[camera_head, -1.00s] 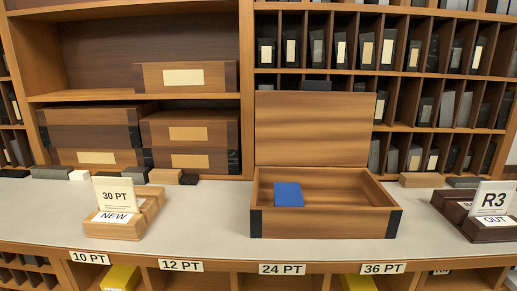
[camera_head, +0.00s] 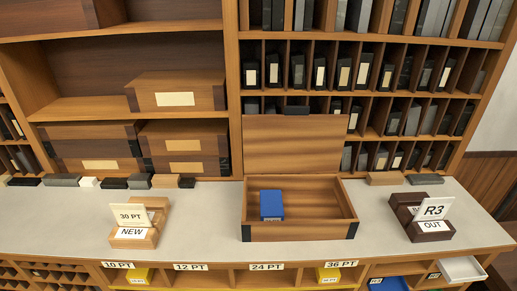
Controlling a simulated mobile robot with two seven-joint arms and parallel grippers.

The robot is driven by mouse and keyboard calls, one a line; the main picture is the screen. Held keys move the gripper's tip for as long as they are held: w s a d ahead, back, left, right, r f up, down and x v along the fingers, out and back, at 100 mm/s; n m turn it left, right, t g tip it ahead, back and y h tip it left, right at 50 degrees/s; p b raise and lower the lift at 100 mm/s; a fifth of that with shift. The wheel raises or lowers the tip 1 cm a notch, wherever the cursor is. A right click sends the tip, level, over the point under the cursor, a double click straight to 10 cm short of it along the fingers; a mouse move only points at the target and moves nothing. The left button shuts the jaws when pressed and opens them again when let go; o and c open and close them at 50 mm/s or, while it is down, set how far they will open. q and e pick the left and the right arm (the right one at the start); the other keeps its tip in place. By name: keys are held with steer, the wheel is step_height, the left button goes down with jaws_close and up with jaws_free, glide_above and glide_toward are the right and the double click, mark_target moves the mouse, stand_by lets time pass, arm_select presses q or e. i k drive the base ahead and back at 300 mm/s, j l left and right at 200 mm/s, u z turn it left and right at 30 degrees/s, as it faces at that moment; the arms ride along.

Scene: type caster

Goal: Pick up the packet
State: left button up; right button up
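The packet, which I take to be the small blue block (camera_head: 271,204), lies inside an open wooden box (camera_head: 297,232) on the counter, near the left side of its inside. The box lid (camera_head: 293,146) stands upright at the back. Yellow packets (camera_head: 138,275) also show in the cubbies below the counter, one of them under the 36 PT label (camera_head: 341,264). I cannot tell for certain which one the task means. Neither of my grippers is in view.
A light wooden holder (camera_head: 140,222) with 30 PT and NEW cards stands left on the grey counter (camera_head: 205,220). A dark holder (camera_head: 420,222) with R3 and OUT cards stands right. Shelves rise behind. A white drawer (camera_head: 462,269) sticks out at lower right.

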mark_target(271, 208)
steer(key=i+l+u, duration=0.15)
steer(key=u, duration=0.35)
steer(key=i+l+u, duration=0.25)
steer(key=u, duration=0.25)
steer(key=i, duration=0.05)
